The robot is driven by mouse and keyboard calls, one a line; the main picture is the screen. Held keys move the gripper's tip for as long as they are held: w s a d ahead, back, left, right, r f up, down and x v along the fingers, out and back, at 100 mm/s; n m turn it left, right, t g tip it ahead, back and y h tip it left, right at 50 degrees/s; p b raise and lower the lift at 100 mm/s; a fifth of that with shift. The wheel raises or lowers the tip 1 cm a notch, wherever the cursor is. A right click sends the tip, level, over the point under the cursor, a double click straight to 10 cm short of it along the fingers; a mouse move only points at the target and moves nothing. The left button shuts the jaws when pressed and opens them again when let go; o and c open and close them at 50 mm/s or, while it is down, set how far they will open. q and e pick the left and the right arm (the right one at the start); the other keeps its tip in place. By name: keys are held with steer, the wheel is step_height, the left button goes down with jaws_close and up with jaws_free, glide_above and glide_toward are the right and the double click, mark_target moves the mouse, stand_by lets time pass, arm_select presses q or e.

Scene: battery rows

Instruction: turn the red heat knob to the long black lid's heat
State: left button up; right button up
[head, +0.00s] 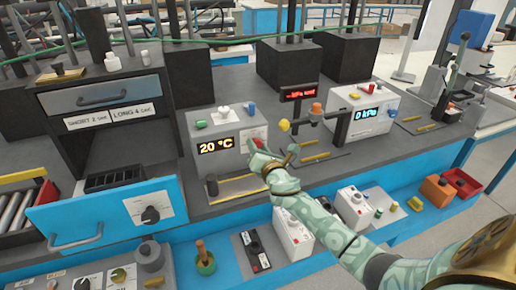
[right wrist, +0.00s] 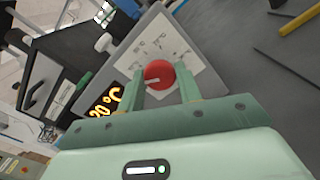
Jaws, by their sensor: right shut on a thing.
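A pale mark on the knob points left in that view. A white dial card (right wrist: 170,48) with small markings surrounds the knob; the markings are too small to read. I cannot make out the long black lid. My left gripper is not in view.
A second white box (head: 362,113) reads 0 kPa. Several small devices line the front blue shelf.

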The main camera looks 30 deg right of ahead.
steer(key=shift+m, duration=1.2)
steer(key=shift+f, duration=0.1)
steer(key=o, duration=1)
steer(key=p+v, duration=0.1)
steer(key=v, duration=1.5)
steer(key=shift+s+a+p, duration=0.2)
steer(key=shift+p, duration=0.2)
